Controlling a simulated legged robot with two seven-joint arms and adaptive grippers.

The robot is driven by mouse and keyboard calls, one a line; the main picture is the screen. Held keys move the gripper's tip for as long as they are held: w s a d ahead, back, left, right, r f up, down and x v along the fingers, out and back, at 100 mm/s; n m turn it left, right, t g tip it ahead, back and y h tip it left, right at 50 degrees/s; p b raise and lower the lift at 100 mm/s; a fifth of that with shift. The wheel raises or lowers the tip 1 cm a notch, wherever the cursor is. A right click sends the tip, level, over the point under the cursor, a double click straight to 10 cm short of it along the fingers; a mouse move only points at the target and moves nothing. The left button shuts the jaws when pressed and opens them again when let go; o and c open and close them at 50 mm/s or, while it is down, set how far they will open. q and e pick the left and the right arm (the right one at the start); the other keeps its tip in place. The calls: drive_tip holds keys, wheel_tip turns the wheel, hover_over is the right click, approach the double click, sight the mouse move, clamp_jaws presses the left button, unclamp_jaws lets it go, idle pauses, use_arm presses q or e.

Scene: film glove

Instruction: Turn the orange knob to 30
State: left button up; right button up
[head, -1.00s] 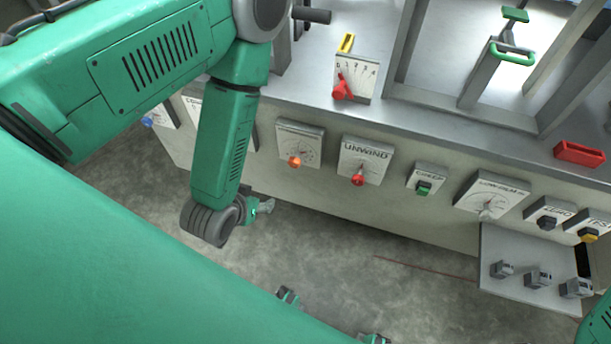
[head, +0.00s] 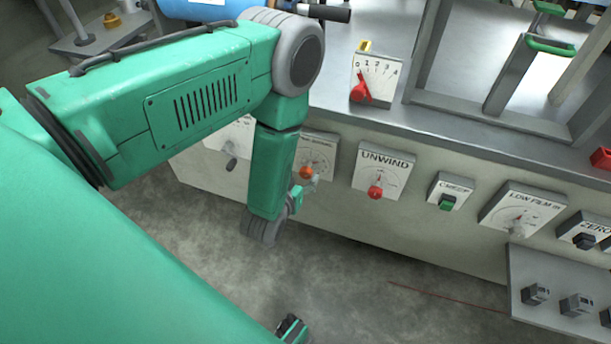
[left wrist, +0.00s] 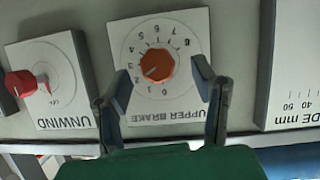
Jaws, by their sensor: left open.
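The orange knob (head: 306,172) is on a white dial plate on the machine's front, behind my left gripper (head: 304,187) in the head view. In the left wrist view the orange knob (left wrist: 157,65) is at the centre of the plate (left wrist: 180,30), which appears upside down, reads UPPER BRAKE and is numbered from 0 to 8. My left gripper (left wrist: 162,77) is open, its two fingers on either side of the knob with visible gaps. I cannot clearly tell where the knob points.
The UNWIND plate with a red knob (head: 375,192) is just right of the orange one. A green button (head: 446,202) and the LOW FILM dial (head: 522,212) follow. A red lever (head: 360,92) is above on the ledge. A grey shelf (head: 530,265) juts out at right.

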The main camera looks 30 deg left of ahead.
sight(303, 174)
use_arm(q)
drive_tip(key=shift+x, duration=1.2)
drive_tip(key=shift+w+d+f+b, duration=0.1)
drive_tip(key=shift+w+b, duration=0.2)
drive_tip(key=shift+w, duration=0.05)
drive_tip(key=c, duration=1.2)
drive_tip(key=shift+n, duration=0.3)
drive_tip(key=shift+s+n+h+p, duration=0.1)
drive_tip(key=shift+n+h+p, duration=0.45)
drive_tip(key=shift+n+h, duration=0.15)
drive_tip(key=shift+a+f+n+t+h, duration=0.1)
drive_tip(key=shift+a+n+t+h, duration=0.1)
drive_tip(key=shift+n+t+h, duration=0.6)
drive_tip(key=shift+n+g, duration=0.3)
